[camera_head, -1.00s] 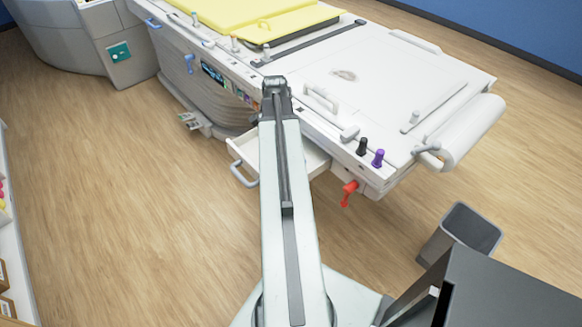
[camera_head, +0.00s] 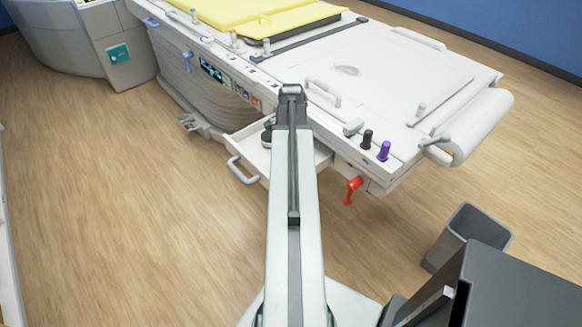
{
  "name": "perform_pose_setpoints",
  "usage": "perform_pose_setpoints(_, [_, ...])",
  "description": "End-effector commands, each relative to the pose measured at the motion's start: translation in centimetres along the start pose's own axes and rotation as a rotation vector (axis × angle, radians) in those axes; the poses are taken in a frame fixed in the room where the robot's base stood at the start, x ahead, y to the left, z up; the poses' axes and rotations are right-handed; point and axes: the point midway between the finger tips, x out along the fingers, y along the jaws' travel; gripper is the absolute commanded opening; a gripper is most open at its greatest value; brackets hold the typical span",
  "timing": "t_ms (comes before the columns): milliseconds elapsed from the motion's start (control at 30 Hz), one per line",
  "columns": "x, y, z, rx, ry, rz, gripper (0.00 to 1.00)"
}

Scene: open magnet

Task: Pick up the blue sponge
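I see no blue sponge in this view. My arm reaches forward from the bottom middle to the side of the white table, and its far joint stands at the table's front edge. A small dark part shows just left of the arm, over the open white drawer (camera_head: 251,160); I cannot tell whether it belongs to my gripper. My gripper's fingers are hidden behind the arm, so I cannot see whether they hold anything. The drawer has a grey handle (camera_head: 242,172), and the arm covers much of its inside.
The white table (camera_head: 380,85) carries a yellow pad (camera_head: 240,12), a black knob (camera_head: 366,139) and a purple knob (camera_head: 384,151). A red lever (camera_head: 353,188) sticks out below its edge. A grey bin (camera_head: 466,233) stands at the right. The wooden floor at left is clear.

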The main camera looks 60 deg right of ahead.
Motion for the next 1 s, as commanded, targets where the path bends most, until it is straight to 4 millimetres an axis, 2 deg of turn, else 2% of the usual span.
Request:
perform_pose_setpoints(33, [1.4,0.0,0.0,0.000,0.000,0.000,0.85])
perform_pose_setpoints(267, [1.1,0.0,0.0,0.000,0.000,0.000,0.85])
perform_pose_setpoints(367, [1.0,0.0,0.0,0.001,0.000,0.000,0.62])
perform_pose_setpoints(500, [1.0,0.0,0.0,0.001,0.000,0.000,0.23])
perform_pose_setpoints(533, [1.0,0.0,0.0,0.001,0.000,0.000,0.20])
perform_pose_setpoints(800, [0.7,0.1,-0.1,0.001,0.000,0.000,0.20])
perform_pose_setpoints(1000, [-1.8,0.1,-0.1,0.002,0.000,0.000,0.20])
